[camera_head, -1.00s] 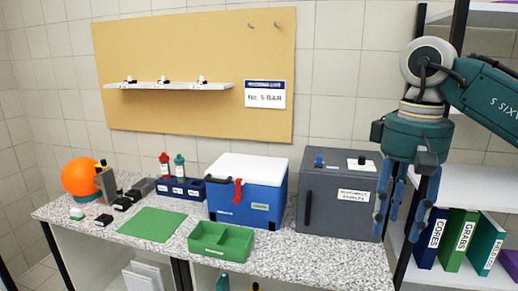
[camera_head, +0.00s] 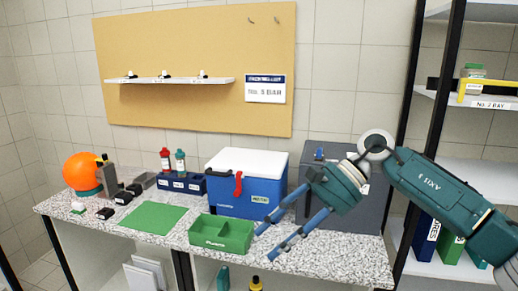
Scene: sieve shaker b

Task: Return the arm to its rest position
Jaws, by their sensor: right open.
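My right gripper (camera_head: 268,241) is in the head view. Its arm comes in from the right. The gripper points down and to the left, with its blue fingers spread apart and nothing between them. The fingertips are over the front right part of the granite worktop (camera_head: 345,262), just right of the green divided tray (camera_head: 222,234) and in front of the blue cooler with a white lid (camera_head: 247,185). I cannot tell whether the fingers touch the worktop. The hand partly hides the grey cabinet (camera_head: 325,155). My left gripper is not in view.
A green mat (camera_head: 153,217), a blue rack with bottles (camera_head: 181,184), an orange ball (camera_head: 82,171) and several small dark blocks are on the left of the worktop. A shelf unit (camera_head: 440,110) with binders stands at the right.

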